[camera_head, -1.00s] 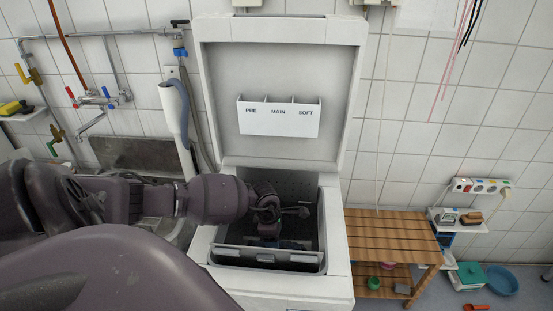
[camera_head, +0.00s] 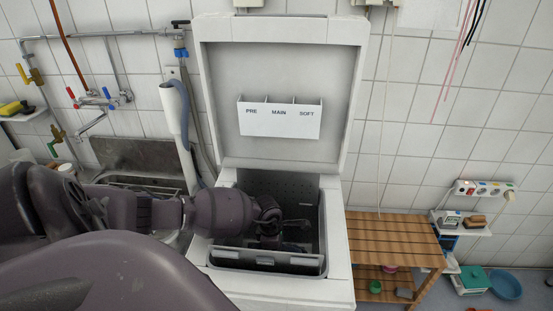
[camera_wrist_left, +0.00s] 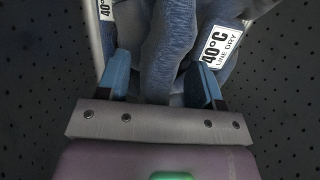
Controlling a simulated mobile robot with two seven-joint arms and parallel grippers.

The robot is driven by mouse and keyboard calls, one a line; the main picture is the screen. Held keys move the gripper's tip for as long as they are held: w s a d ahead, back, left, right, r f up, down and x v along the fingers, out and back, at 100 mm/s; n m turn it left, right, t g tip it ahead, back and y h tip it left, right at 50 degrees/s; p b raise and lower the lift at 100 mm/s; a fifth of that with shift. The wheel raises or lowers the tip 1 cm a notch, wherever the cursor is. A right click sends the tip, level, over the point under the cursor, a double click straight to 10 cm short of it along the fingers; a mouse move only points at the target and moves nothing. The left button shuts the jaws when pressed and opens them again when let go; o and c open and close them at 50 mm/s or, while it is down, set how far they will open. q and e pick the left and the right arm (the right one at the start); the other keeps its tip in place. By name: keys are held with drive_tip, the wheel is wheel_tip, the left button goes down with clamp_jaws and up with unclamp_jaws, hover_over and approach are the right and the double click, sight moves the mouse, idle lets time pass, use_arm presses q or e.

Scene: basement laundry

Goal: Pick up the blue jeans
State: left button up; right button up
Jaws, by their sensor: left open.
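The blue jeans (camera_wrist_left: 172,45) lie in the perforated drum in the left wrist view, with white "40°C" labels (camera_wrist_left: 220,46) beside them, one reading "LINE DRY". My left gripper (camera_wrist_left: 164,75) is open, its two blue fingers on either side of a fold of blue cloth. Whether the fingers touch the cloth cannot be told. In the head view my left gripper (camera_head: 283,228) reaches down into the open top-loading washer (camera_head: 338,260). The jeans are hidden there by my arm and the washer's front rim. My right gripper is not in view.
The raised lid (camera_head: 280,70) stands behind the opening and carries a PRE/MAIN/SOFT dispenser (camera_head: 278,120). A wooden slatted bench (camera_head: 395,232) stands close at the right. A sink (camera_head: 140,160) and grey hose are at the left. The drum walls surround my left gripper.

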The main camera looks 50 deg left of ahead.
use_arm(q)
drive_tip(key=shift+f, duration=0.1)
idle(0.3)
clamp_jaws()
idle(0.4)
